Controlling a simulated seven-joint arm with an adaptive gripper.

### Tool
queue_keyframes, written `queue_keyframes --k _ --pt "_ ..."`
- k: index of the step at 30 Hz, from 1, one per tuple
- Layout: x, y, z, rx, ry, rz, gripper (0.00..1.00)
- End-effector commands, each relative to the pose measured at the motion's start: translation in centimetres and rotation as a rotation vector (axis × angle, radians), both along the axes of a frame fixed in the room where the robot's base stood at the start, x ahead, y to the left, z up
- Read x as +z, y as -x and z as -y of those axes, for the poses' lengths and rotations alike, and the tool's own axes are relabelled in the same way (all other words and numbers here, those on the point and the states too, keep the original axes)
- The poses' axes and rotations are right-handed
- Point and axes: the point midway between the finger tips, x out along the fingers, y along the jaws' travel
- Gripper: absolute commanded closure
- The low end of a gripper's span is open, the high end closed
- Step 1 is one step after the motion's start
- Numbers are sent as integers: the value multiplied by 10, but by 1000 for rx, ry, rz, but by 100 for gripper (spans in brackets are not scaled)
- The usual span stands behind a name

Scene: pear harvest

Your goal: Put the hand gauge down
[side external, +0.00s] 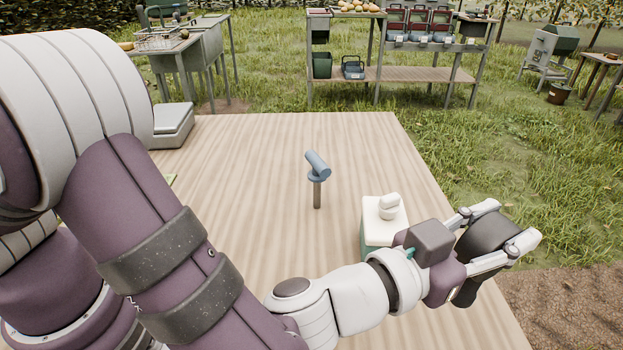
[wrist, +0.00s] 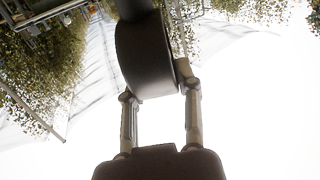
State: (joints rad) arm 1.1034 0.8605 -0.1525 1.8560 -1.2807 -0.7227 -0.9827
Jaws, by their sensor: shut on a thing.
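My gripper (side external: 512,223) is shut on a dark, rounded object, which I take to be the hand gauge (side external: 484,246). It sits between the two pale fingers, at the right of the side view, past the table's right edge in the picture. In the wrist view the dark gauge (wrist: 145,55) fills the space beyond the fingers (wrist: 160,90), with bright sky and trees behind it. Its face and markings cannot be made out. The fingers and wrist hide part of it in the side view.
The wooden table (side external: 255,150) has free room in its middle and back. A blue-grey tool on a short post (side external: 317,164) stands there. A green box with white lid and knob (side external: 377,232) is close to my wrist. A pale case (side external: 173,122) sits at back left.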

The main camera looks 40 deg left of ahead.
Motion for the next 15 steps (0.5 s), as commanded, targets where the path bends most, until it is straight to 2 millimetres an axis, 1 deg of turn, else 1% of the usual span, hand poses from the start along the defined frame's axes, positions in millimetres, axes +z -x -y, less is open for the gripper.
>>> queue_keyframes --k 3,11,15 --pt "-19 0 0 1 -5 -1 100" --pt "-41 0 -1 1 -2 1 100" --pt "-61 0 -1 1 -4 1 100"
